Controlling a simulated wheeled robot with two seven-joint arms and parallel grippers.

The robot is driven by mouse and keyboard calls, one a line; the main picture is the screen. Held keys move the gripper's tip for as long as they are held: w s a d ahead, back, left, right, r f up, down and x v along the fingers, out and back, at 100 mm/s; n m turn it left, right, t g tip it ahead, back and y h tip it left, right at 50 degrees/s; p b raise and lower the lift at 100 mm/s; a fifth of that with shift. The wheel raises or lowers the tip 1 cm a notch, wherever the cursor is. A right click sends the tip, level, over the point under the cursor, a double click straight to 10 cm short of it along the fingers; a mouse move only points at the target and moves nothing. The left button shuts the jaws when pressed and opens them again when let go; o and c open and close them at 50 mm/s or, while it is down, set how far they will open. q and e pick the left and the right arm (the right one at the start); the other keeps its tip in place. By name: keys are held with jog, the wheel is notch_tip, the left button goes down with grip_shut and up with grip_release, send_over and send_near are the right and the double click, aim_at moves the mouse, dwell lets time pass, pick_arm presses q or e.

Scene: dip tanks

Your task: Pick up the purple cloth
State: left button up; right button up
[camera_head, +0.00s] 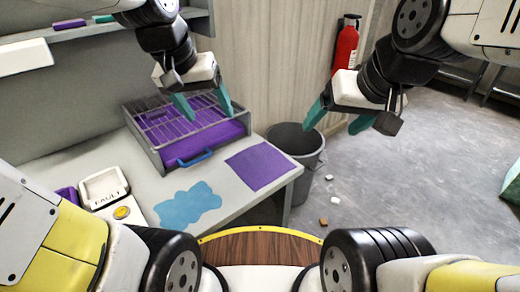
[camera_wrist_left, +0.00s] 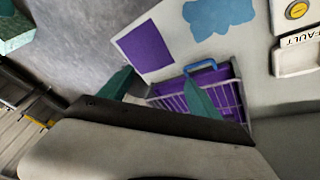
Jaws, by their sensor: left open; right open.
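The purple cloth (camera_head: 260,166) lies flat on the grey bench near its right front corner, beside the dip tank. It also shows in the left wrist view (camera_wrist_left: 143,45), with nothing on it. My left gripper (camera_head: 207,108) is open and empty above the dip tank, behind and to the left of the cloth. Its two teal fingers also show in the left wrist view (camera_wrist_left: 155,92). My right gripper (camera_head: 338,118) is open and empty in the air above the floor and bin side, to the right of the cloth.
The dip tank (camera_head: 163,160) holds purple liquid under a wire rack and has a blue handle (camera_head: 194,158). A blue puddle-like patch (camera_head: 187,205) lies on the bench. A fault box (camera_head: 105,187) stands at left. A grey bin (camera_head: 297,141) is beside the bench's right edge.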

pick_arm(q)
jog(key=w+d+f+g+y, duration=0.1)
jog(key=w+d+f+g, duration=0.1)
jog(key=w+d+f, duration=0.55)
jog(key=g+y, duration=0.1)
jog(key=g, duration=0.1)
send_near(260, 163)
jog(key=shift+f, duration=3.4)
jog(key=shift+f, duration=0.1)
jog(key=shift+s, duration=0.1)
grip_shut()
notch_tip(260, 163, up, 12)
